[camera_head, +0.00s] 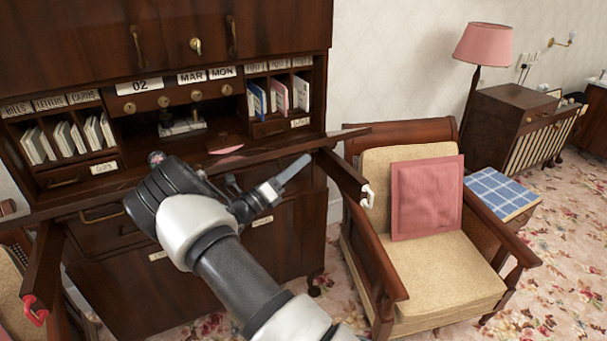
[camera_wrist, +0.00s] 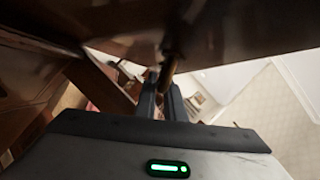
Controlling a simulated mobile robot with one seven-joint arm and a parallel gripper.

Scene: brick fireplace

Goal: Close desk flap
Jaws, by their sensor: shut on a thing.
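The dark wood desk flap (camera_head: 318,142) is lowered and shows nearly edge-on across the front of the desk in the head view. In the wrist view its dark underside (camera_wrist: 230,30) fills the top. My gripper (camera_head: 298,165) is at the flap's front, towards its right end. In the wrist view my gripper (camera_wrist: 163,88) has its two fingers close around a small brown handle-like part (camera_wrist: 169,68) at the flap's underside. The grip itself is small and dark there. My arm covers part of the flap and the drawers below.
Two support arms stick out below the flap, one with a white pull (camera_head: 368,196), one with a red pull (camera_head: 35,311). An armchair with a pink cushion (camera_head: 427,198) stands close on the right. Pigeonholes (camera_head: 65,140) hold booklets. A pink item (camera_head: 227,149) lies near the flap.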

